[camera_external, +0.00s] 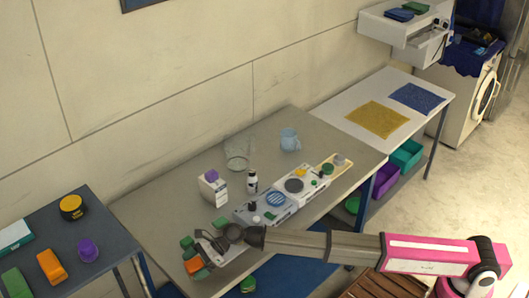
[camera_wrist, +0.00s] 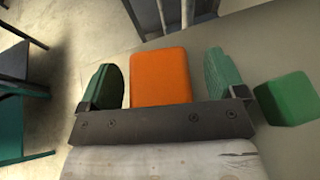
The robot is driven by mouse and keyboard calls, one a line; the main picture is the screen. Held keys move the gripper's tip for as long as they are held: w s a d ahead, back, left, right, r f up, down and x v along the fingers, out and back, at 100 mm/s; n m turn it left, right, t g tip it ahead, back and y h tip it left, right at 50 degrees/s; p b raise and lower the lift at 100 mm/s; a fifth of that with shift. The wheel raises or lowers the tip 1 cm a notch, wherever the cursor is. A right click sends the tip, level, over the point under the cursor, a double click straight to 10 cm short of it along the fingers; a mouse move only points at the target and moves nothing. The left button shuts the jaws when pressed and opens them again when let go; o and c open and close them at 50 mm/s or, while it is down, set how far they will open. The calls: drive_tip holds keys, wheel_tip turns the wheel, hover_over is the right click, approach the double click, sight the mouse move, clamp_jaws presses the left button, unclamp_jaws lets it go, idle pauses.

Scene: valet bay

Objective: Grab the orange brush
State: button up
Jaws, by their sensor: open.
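An orange block-shaped thing, likely the orange brush (camera_wrist: 160,78), lies between my gripper's two green ridged fingers in the wrist view. No bristles show. In the external view it is a small orange patch (camera_external: 193,265) at the near left edge of the grey table. My gripper (camera_external: 196,258) is open around it, with visible gaps on both sides, so the fingers do not press on it. A green block (camera_wrist: 290,98) lies just outside the right finger in the wrist view. A second orange object (camera_external: 51,266) lies on the dark left table.
The grey table (camera_external: 190,217) also holds a carton (camera_external: 212,190), a bottle (camera_external: 252,182), a light blue jug (camera_external: 289,140) and grey trays (camera_external: 266,206). The left table (camera_external: 40,237) holds a purple item (camera_external: 88,250) and a black-yellow tin (camera_external: 72,207). A floor gap separates the tables.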

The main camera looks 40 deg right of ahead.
drive_tip(key=c, duration=1)
drive_tip(key=shift+r, duration=0.15)
